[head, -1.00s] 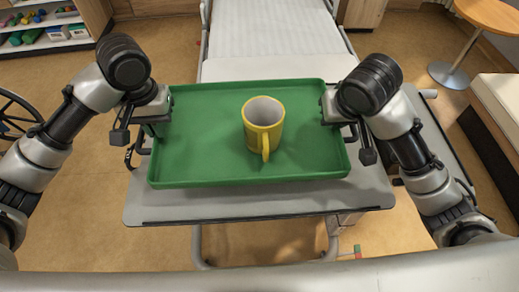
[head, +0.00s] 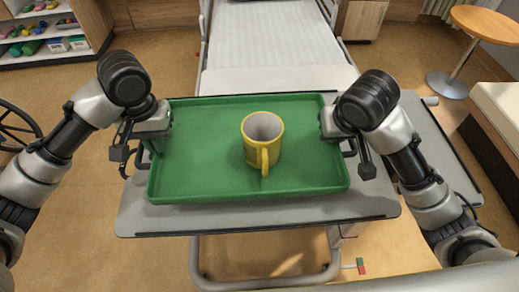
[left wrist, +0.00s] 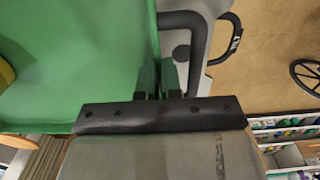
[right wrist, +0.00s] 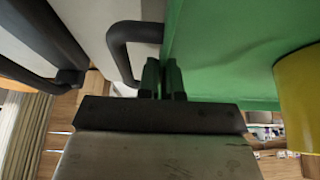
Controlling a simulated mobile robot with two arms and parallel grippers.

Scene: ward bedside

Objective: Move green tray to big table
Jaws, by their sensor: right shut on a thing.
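The green tray (head: 205,178) is level over the grey overbed table (head: 300,212); whether it touches the top I cannot tell. A yellow mug (head: 263,143) stands upright in it, right of the middle. My left gripper (head: 160,132) is at the tray's left end, its fingers (left wrist: 158,78) close together at the tray wall beside a black handle. My right gripper (head: 333,133) is at the right end, its fingers (right wrist: 163,78) shut on the tray wall beside the other handle. No table here can be clearly told as the big table.
A bed (head: 265,45) stands behind the overbed table. A round wooden table (head: 490,27) is at the back right, with a padded bench (head: 500,112) nearer. Shelves (head: 45,35) stand at the back left and a wheelchair wheel (head: 15,125) shows at left.

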